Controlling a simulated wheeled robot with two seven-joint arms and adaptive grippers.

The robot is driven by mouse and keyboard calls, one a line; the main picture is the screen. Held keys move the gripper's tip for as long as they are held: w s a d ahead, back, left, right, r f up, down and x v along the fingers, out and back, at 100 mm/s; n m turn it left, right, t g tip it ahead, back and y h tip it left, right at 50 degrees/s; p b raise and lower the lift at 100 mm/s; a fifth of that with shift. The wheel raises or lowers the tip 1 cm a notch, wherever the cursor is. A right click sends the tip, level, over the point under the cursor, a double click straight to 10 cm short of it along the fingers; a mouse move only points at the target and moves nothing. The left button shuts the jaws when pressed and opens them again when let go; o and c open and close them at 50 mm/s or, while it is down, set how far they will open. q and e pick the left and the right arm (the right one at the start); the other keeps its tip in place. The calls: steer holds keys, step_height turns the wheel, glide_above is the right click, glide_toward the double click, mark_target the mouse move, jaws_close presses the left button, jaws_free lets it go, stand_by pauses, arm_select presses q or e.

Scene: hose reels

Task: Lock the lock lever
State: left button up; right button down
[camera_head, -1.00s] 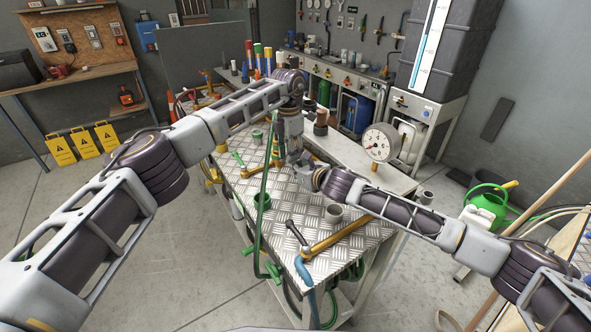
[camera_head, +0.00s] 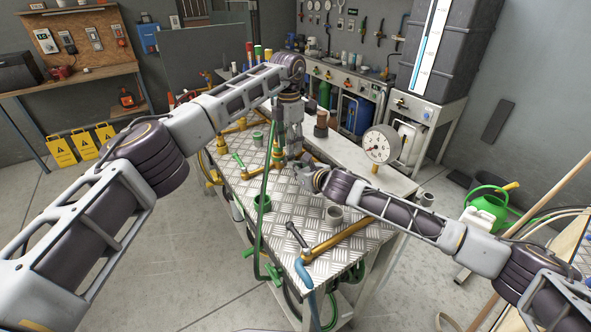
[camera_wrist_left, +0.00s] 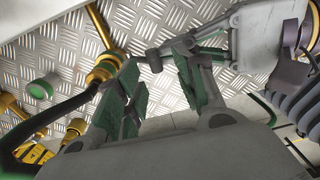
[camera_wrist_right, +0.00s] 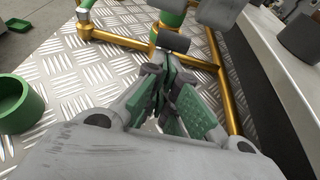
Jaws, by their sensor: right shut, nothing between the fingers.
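A dark grey lever (camera_wrist_left: 153,60) shows on a brass pipe fitting (camera_wrist_left: 103,68) in the left wrist view. It also shows in the right wrist view (camera_wrist_right: 172,42), just beyond my right fingertips. I take it to be the lock lever; its exact position is unclear. My left gripper (camera_head: 283,155) points down over the metal bench, and in its wrist view its fingers (camera_wrist_left: 160,88) stand apart on either side of the lever's end, contact unclear. My right gripper (camera_head: 300,168) is close beside it, its fingers (camera_wrist_right: 168,92) shut and empty. Both grippers hide much of the fitting in the head view.
The tread-plate bench (camera_head: 325,250) carries brass pipes (camera_wrist_right: 238,95), a green cup (camera_wrist_right: 18,102) and a grey cup (camera_head: 334,214). A second dark handle (camera_head: 297,235) is at the front. A green hose (camera_head: 262,195) runs near my left gripper. A gauge (camera_head: 381,144) stands at right.

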arm_select(q)
steer(key=shift+r, duration=1.65)
